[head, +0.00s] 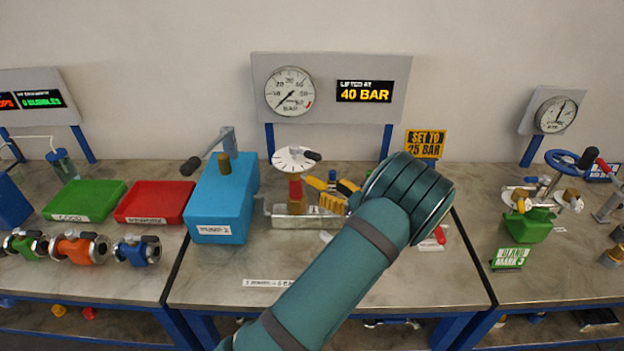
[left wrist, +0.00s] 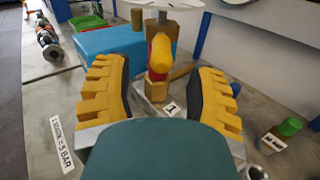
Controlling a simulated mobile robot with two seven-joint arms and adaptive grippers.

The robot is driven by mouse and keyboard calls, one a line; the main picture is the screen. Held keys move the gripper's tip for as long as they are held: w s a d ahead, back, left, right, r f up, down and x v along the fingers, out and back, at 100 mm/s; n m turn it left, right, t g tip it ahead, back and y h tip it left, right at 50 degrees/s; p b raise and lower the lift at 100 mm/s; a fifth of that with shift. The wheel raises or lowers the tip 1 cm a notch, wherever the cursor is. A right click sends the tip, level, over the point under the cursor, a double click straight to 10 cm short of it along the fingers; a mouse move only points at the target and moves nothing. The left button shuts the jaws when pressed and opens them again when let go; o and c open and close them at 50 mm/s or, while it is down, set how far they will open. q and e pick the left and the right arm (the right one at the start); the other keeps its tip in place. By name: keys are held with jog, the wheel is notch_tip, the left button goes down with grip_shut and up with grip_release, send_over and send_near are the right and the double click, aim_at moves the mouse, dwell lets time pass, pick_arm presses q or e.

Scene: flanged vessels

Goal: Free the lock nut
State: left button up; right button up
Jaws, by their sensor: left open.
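The relief valve (head: 295,190) stands upright in a metal block marked 1, with a white dial (head: 296,158) on top and a red band and brass parts below. In the left wrist view a red and yellow knob (left wrist: 160,54) points toward me under the dial, with a brass hex part (left wrist: 155,88) behind and below it. I cannot tell which part is the lock nut. My left gripper (head: 333,193) is open just right of the valve. Its yellow fingers (left wrist: 160,98) stand on both sides of the knob, apart from it. My right gripper is not in view.
A blue pump (head: 222,198) with a lever stands left of the valve. Red (head: 155,202) and green (head: 85,200) trays lie farther left. Behind, a gauge panel (head: 330,88) reads 40 BAR; a yellow sign (head: 425,144) says SET TO 25 BAR. The bench front is mostly clear.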

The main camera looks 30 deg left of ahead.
aim_at(308, 178)
pick_arm(q)
jog(key=a, duration=0.2)
jog(key=w+a, duration=0.1)
jog(key=a, duration=0.4)
jog(key=shift+w+a, duration=0.15)
jog(key=shift+a, duration=0.15)
grip_shut()
